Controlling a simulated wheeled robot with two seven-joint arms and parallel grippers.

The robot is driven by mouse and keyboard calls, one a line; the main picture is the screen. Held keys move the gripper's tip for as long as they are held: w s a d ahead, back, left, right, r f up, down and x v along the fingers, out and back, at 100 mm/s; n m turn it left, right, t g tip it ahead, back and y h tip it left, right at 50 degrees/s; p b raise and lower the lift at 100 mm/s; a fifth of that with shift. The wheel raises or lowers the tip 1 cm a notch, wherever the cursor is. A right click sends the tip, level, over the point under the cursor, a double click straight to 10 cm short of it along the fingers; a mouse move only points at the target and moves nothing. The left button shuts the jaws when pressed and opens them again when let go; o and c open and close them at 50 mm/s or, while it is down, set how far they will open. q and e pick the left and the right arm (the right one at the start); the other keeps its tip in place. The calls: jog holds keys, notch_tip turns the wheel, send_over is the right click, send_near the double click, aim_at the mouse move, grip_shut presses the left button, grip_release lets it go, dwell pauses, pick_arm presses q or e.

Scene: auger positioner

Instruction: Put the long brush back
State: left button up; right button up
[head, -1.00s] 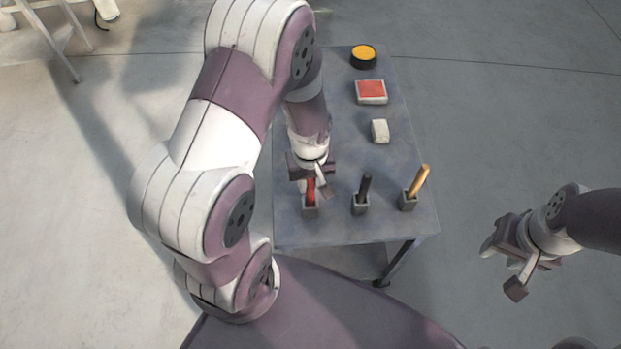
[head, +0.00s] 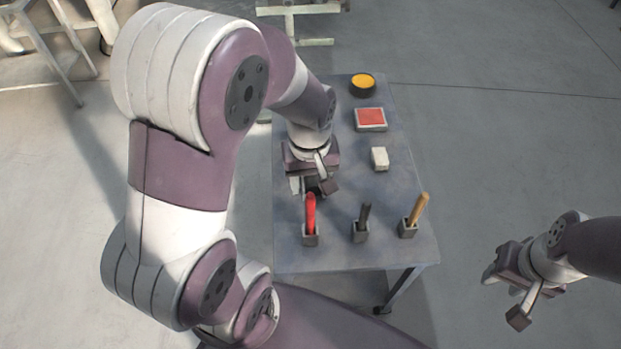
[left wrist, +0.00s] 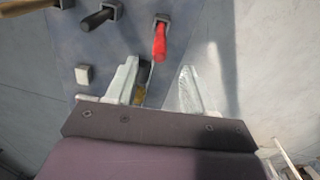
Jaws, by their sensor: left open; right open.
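Three handled tools stand in small grey holders on the table: one with a red handle (head: 311,211), one black (head: 364,214) and one wooden (head: 419,208). Only handles show, so I cannot tell which is the long brush. My left gripper (head: 314,187) is open above the table, just behind the red handle. In the left wrist view the red handle (left wrist: 160,43) is beyond the open fingers (left wrist: 158,78), apart from them. A small yellow-brown thing (left wrist: 139,97) shows between the fingers, unclear what. My right gripper (head: 503,296) is open and empty, off the table's right side.
A white block (head: 379,158), a red-topped square pad (head: 370,119) and a yellow-topped round black container (head: 362,85) stand along the right of the grey table (head: 400,180). A grey rack (head: 300,12) stands beyond it. The table's front strip is clear.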

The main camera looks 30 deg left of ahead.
pick_arm(q)
jog(key=s+m, duration=0.1)
jog(key=m, duration=0.1)
jog(key=s+d+m, duration=0.1)
jog(key=m, duration=0.2)
jog(key=s+d+m+t, duration=0.1)
jog(key=m, duration=0.1)
jog(key=shift+s+r, duration=0.3)
jog(key=shift+r, duration=0.1)
